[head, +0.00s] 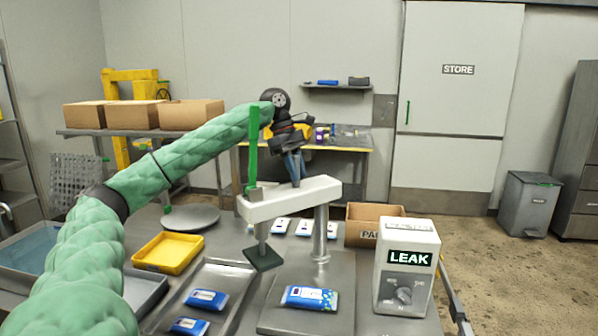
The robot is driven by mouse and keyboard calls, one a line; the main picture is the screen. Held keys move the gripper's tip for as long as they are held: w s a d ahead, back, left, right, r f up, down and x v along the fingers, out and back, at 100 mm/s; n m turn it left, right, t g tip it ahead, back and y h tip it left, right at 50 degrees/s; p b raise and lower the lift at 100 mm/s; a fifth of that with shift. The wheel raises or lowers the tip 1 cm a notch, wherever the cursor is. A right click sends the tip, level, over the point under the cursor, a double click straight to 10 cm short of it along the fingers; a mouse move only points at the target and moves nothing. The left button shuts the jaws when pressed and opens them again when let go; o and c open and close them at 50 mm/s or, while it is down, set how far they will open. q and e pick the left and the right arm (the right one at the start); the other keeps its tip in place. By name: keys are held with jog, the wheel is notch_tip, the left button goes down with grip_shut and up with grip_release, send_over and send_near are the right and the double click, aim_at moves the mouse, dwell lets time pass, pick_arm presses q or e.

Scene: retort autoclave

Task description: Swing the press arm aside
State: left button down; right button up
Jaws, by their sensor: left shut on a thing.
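The press arm (275,203) is a white beam on a grey upright post (320,236) at its right end. A green handle (253,146) rises from its left end, and a dark square press foot (263,258) hangs below that end. The foot is over the metal tray's edge, left of the flat plate (290,319) where a blue-and-white pouch (309,297) lies. My left gripper (295,172) points down onto the middle of the beam, its fingers shut on the press arm; the fingertip contact is small and partly hidden. My right gripper is not in view.
A white LEAK box (405,268) stands to the right, with a cardboard box (374,213) behind it. A yellow tray (168,252) and a metal tray (234,275) with blue pouches lie left. A round grey disc (190,218) sits behind the yellow tray.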

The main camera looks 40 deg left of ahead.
aim_at(287, 185)
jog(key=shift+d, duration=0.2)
pick_arm(q)
jog(key=c, duration=1.3)
grip_release()
jog(key=shift+s+a, duration=0.1)
jog(key=shift+s, duration=0.05)
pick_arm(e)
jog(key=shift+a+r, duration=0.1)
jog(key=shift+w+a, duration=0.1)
pick_arm(q)
jog(key=shift+r, duration=0.3)
jog(key=b+v, duration=0.1)
jog(key=v, duration=0.6)
jog(key=shift+a+r, duration=0.1)
jog(key=shift+a, duration=0.1)
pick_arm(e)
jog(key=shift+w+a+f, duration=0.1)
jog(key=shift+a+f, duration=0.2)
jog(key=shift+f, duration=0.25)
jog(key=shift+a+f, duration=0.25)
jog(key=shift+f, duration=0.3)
